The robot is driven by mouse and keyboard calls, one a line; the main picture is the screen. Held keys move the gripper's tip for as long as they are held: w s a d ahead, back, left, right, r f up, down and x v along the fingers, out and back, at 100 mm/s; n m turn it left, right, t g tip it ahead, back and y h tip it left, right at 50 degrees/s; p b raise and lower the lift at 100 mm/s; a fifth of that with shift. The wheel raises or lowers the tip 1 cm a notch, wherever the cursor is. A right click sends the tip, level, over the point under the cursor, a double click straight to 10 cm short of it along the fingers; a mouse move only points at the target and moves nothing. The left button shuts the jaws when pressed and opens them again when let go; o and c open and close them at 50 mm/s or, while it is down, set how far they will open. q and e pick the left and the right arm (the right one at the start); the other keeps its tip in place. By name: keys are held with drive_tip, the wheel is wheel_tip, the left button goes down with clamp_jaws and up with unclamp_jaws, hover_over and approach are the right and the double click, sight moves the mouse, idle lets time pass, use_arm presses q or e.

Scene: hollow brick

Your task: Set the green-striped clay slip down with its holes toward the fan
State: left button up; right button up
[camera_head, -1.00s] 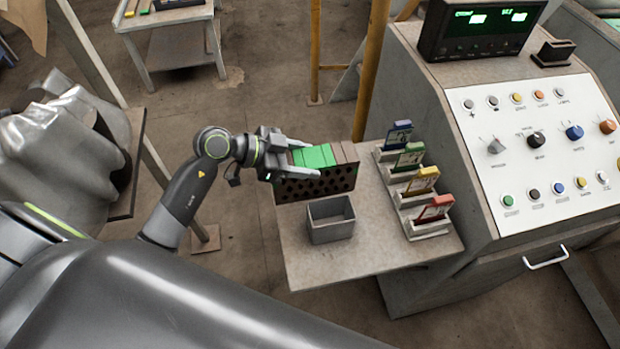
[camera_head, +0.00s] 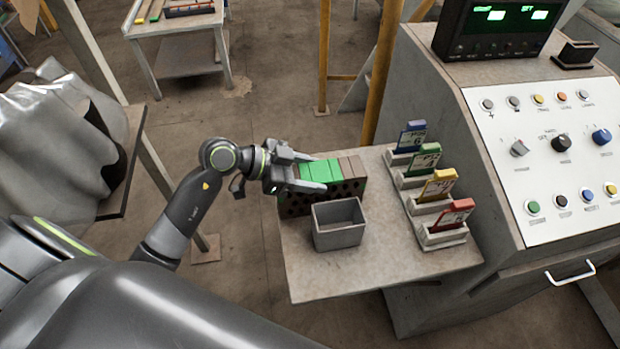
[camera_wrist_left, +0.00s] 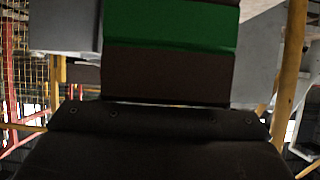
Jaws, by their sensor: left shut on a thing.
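The green-striped clay slip (camera_head: 328,171) is a brown block with a green band across its top. My left gripper (camera_head: 312,174) is shut on it, one finger along each long side. Its holed long face points toward the front of the head view, partly hidden by a grey bin and the near finger. The slip is at the far left of the small table; I cannot tell whether its underside touches. In the left wrist view the slip (camera_wrist_left: 170,72) fills the upper middle, brown and green. No fan can be made out. My right gripper is not in view.
The open grey bin (camera_head: 338,236) stands close in front of the slip. Several coloured cards in holders (camera_head: 438,187) line the right of the table (camera_head: 370,270). A control console (camera_head: 550,150) stands beyond them. The table's front is clear.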

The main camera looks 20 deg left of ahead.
use_arm(q)
drive_tip(key=shift+r, duration=0.2)
drive_tip(key=o, duration=0.7)
drive_tip(key=shift+f, duration=0.25)
drive_tip(key=shift+c, duration=0.2)
drive_tip(key=o, duration=0.4)
drive_tip(key=shift+s, duration=0.1)
